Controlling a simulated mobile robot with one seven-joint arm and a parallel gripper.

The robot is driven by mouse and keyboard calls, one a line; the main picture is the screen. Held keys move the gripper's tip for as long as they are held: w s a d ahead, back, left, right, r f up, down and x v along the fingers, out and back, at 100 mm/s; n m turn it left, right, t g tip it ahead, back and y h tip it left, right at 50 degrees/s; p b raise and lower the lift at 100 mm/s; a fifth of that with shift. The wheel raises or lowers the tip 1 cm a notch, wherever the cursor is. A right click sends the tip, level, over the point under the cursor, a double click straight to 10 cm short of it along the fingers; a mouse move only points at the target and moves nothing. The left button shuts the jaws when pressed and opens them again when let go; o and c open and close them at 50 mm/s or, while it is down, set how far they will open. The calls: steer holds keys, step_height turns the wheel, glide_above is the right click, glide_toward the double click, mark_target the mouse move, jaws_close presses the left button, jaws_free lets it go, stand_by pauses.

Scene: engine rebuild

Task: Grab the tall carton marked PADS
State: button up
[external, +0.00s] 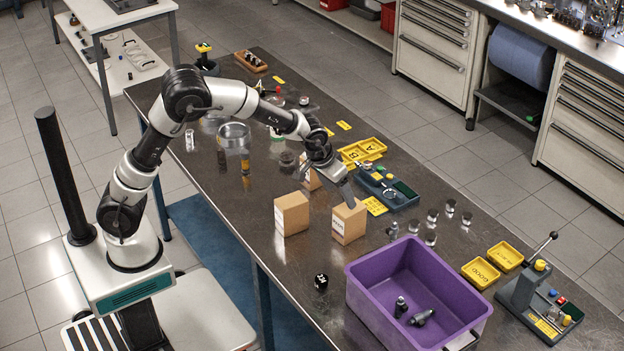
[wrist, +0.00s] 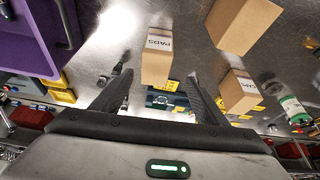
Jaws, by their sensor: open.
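The tall brown carton marked PADS (wrist: 155,66) lies ahead of my gripper in the wrist view, its white label facing me. In the external view it is the carton (external: 349,224) nearest the purple bin. My gripper (wrist: 156,56) is open, with one finger on each side of the carton in the picture. A second carton (external: 291,213) stands to the left. A third carton (external: 311,180) is partly hidden behind my gripper; its label in the wrist view (wrist: 239,92) is hard to read.
The purple bin (external: 365,299) with metal parts inside stands to the right. A dark blue fixture (external: 388,190) and yellow trays (external: 362,150) lie behind the cartons. Small metal cylinders (external: 431,220) stand right of the fixture. A black cube (external: 321,282) lies near the front edge.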

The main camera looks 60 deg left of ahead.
mark_target(350, 215)
steer(key=x, duration=0.5)
steer(key=shift+s, duration=0.1)
steer(key=shift+d+p+x, duration=0.2)
steer(key=shift+x, duration=1.3)
steer(key=shift+d+p+x, duration=0.2)
steer(key=shift+d+x, duration=0.05)
steer(key=shift+x, duration=1.25)
